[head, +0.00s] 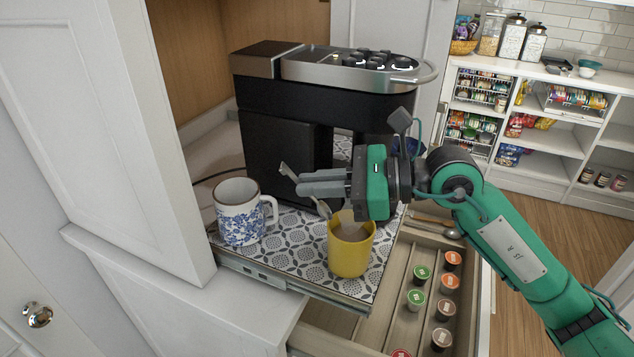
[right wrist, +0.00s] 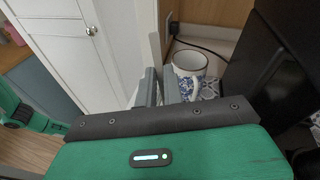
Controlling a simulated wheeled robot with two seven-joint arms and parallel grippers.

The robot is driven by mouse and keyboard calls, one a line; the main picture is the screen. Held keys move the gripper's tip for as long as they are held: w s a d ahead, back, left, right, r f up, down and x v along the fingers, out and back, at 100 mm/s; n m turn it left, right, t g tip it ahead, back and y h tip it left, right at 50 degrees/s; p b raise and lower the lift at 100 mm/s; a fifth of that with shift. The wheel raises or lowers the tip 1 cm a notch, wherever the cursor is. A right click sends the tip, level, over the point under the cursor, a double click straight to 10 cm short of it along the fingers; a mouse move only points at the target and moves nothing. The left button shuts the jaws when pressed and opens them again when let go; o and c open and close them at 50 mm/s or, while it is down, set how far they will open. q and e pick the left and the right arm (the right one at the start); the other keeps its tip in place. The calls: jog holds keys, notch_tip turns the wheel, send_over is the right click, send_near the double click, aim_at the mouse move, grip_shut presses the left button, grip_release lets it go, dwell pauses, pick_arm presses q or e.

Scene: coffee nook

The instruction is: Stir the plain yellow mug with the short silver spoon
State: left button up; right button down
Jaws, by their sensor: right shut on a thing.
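The plain yellow mug (head: 350,258) stands upright near the front right corner of a patterned pull-out shelf (head: 292,265). My right gripper (head: 303,184) is above and to the left of the mug, shut on the short silver spoon (head: 287,172). The spoon is tilted. Its upper end sticks up past the fingertips and its lower part runs down to the mug's opening. The right gripper's fingers (right wrist: 159,88) show in the right wrist view. My left gripper is not in view.
A white and blue flowered mug (head: 238,218) stands on the shelf's left side. A black coffee machine (head: 285,140) stands behind. An open drawer (head: 395,290) at right below holds several coffee pods (head: 444,310) and a spoon (head: 436,226). A white cabinet panel (head: 120,130) bounds the left.

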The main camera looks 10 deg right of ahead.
notch_tip(320, 180, up, 5)
jog(key=p, duration=0.2)
jog(key=shift+p, duration=0.35)
jog(key=shift+f, duration=0.1)
